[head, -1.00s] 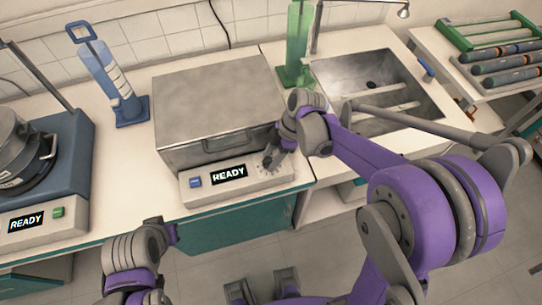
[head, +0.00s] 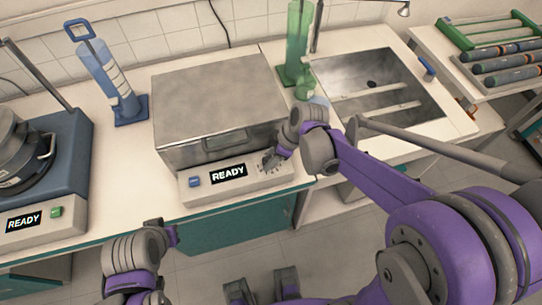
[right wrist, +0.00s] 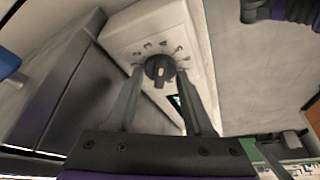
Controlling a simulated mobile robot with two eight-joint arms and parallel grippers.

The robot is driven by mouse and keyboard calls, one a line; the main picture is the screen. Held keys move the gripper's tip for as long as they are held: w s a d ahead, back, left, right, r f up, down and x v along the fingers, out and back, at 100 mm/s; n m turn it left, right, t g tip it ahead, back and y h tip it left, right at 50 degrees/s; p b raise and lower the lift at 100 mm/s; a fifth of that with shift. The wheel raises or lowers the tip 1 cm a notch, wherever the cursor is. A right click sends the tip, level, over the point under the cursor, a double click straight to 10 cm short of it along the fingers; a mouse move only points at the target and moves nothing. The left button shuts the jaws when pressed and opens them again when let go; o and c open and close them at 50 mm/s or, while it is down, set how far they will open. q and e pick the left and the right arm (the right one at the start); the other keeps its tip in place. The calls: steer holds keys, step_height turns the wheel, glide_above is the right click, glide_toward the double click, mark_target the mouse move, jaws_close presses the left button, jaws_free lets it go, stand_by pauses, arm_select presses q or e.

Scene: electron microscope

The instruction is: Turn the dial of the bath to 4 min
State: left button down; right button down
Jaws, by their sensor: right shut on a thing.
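The bath (head: 213,100) is a grey metal box with a closed lid and a front handle. Its front panel (head: 210,192) has a blue button (head: 194,181), a display (head: 228,174) reading READY and a dark dial at the right end.
A blue device (head: 62,170) with its own READY display stands left of the bath. A blue cylinder (head: 105,70) and a green cylinder (head: 298,45) stand behind. A sink (head: 430,118) lies to the right, under my right arm.

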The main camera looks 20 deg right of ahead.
stand_by(0.4)
steer(key=shift+c, duration=1.4)
jaws_free()
steer(key=p+v, duration=0.1)
steer(key=v, duration=0.9)
steer(key=shift+r, duration=0.4)
steer(key=shift+s+d, duration=0.15)
steer(key=s+d+f+m+t+h, duration=0.1)
steer(key=s+m+h, duration=0.1)
steer(key=s+m, duration=0.4)
steer(key=s+d+f+m+t+h+p, duration=0.1)
steer(key=s+m+t+h, duration=0.1)
steer(key=s+m, duration=0.4)
steer(key=shift+s+d+f+m+p, duration=0.3)
steer(key=shift+d+f, duration=0.05)
steer(key=shift+f, duration=0.05)
